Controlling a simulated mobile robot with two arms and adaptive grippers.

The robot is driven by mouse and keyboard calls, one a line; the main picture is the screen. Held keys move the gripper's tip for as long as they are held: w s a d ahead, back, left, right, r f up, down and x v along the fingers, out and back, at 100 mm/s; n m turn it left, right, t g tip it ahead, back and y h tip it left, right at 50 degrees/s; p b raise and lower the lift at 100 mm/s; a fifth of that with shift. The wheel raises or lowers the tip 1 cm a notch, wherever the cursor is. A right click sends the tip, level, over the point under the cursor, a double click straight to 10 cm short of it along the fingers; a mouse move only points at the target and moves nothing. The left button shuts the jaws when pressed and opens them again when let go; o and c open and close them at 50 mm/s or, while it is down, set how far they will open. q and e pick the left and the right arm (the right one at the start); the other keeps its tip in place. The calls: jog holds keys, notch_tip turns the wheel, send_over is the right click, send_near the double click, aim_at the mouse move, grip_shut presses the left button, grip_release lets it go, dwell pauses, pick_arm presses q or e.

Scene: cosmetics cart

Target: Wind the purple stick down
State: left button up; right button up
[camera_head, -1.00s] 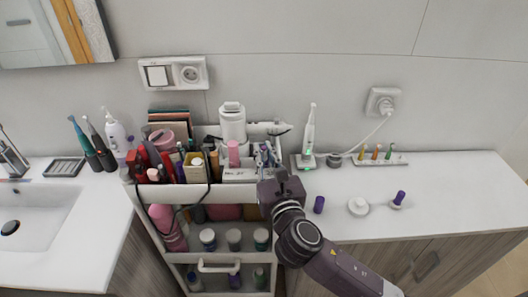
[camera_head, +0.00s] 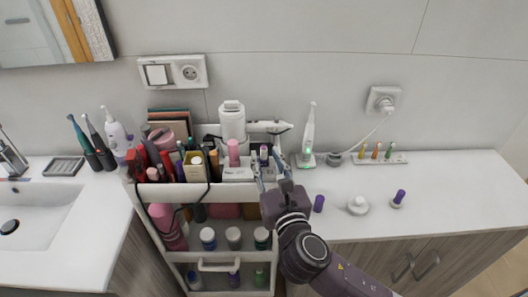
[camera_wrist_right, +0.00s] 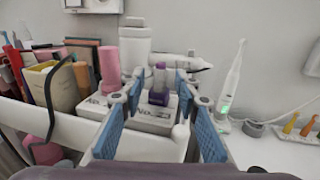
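The purple stick (camera_wrist_right: 160,82) stands upright in a white labelled block (camera_wrist_right: 143,115) on the cart's top tier. My right gripper (camera_wrist_right: 158,97) is open, with one blue-padded finger on each side of the stick's line of sight. I cannot tell whether the tips are level with it, but no contact shows. The right gripper (camera_head: 268,170) is at the cart's right front corner in the head view. My left gripper is not in view.
A pink stick (camera_head: 233,152) stands just left of the purple one. The top tier (camera_head: 160,193) is crowded with cosmetics. A purple cap (camera_head: 319,203), a white round jar (camera_head: 358,205) and another purple-topped item (camera_head: 398,198) stand on the right counter (camera_head: 450,200), otherwise largely clear.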

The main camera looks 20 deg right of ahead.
jog(key=s, duration=0.9)
jog(key=shift+a, duration=0.2)
